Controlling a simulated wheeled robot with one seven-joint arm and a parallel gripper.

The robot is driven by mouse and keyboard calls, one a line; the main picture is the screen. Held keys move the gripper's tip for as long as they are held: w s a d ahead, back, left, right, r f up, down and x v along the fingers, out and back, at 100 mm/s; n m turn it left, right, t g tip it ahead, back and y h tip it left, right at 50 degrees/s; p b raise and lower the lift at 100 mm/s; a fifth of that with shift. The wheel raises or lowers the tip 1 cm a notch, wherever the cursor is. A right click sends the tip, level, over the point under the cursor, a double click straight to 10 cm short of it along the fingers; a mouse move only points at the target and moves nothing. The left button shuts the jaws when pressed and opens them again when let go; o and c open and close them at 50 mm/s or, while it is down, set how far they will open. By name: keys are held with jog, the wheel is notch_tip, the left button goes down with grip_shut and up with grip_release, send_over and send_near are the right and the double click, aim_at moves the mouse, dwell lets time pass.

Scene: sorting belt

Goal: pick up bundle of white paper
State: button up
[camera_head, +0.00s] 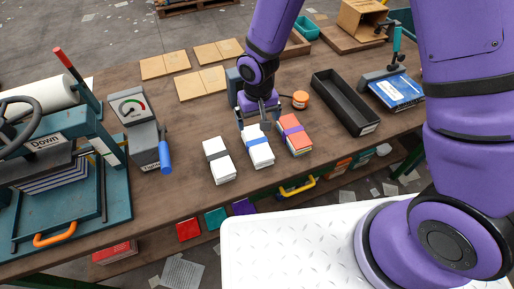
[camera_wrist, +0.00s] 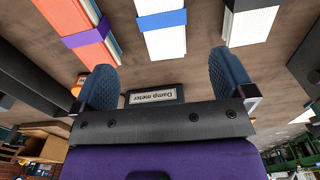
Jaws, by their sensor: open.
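A white paper bundle with a blue band (camera_head: 259,155) lies on the brown workbench, in the middle of a row of three. It also shows top centre in the wrist view (camera_wrist: 164,42). To its left in the head view is another white bundle with a dark band (camera_head: 221,171), top right in the wrist view (camera_wrist: 250,28). My gripper (camera_head: 258,122) is open at the far end of the blue-banded bundle. In the wrist view its blue fingers (camera_wrist: 165,72) are spread with nothing between them; the blue-banded bundle lies ahead of the gap. I cannot tell the exact height.
An orange bundle with a purple band (camera_head: 297,139) lies close on the right. An orange round container (camera_head: 300,100) and a black tray (camera_head: 345,103) stand beyond it. A gauge device with a blue handle (camera_head: 144,130) and a press (camera_head: 60,180) stand left. Several cardboard sheets (camera_head: 203,83) lie behind.

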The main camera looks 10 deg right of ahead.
aim_at(257, 142)
jog(key=shift+s+a+f, duration=0.1)
jog(key=shift+s+f, duration=0.05)
jog(key=shift+f, duration=5.5)
jog(key=c, duration=1.2)
